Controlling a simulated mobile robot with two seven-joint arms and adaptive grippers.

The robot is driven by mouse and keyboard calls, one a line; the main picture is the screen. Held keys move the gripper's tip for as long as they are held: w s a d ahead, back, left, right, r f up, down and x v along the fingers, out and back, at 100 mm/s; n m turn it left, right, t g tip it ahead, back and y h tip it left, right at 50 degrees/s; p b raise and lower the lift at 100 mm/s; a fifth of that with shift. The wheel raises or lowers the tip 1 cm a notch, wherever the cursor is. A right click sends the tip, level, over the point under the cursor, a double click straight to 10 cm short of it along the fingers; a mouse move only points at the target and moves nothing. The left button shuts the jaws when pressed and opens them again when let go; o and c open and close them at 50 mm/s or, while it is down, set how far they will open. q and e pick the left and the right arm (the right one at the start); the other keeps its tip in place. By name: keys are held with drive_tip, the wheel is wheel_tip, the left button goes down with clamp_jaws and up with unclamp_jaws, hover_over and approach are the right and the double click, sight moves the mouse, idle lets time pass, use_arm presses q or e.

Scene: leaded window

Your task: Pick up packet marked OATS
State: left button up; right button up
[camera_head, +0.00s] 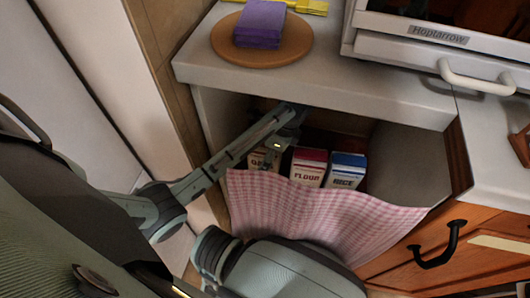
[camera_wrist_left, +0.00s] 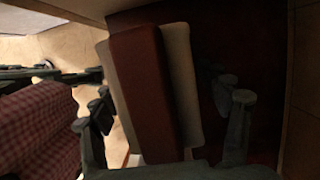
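The leftmost packet (camera_head: 257,161), brown-topped with a partly covered label starting with O, stands in the open compartment under the counter. The packet marked FLOUR (camera_head: 308,168) has a red top, and the packet marked RICE (camera_head: 347,171) has a blue top; both stand to its right. My left gripper (camera_head: 270,154) reaches under the counter at the leftmost packet and partly covers it. In the left wrist view, the left gripper (camera_wrist_left: 165,118) is open, its fingers on either side of a packet with a dark red-brown face (camera_wrist_left: 145,85); a gap shows on the right. My right gripper is not in view.
A pink checked cloth (camera_head: 315,212) hangs in front of the packets' lower parts. The counter edge (camera_head: 320,95) overhangs the compartment. A purple sponge (camera_head: 260,22) lies on a round board (camera_head: 222,45) above. Wooden drawers with a dark handle (camera_head: 437,247) are at right.

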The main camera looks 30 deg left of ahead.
use_arm(q)
drive_tip(key=c, duration=1.6)
drive_tip(key=shift+o, duration=0.2)
drive_tip(key=shift+r, duration=0.1)
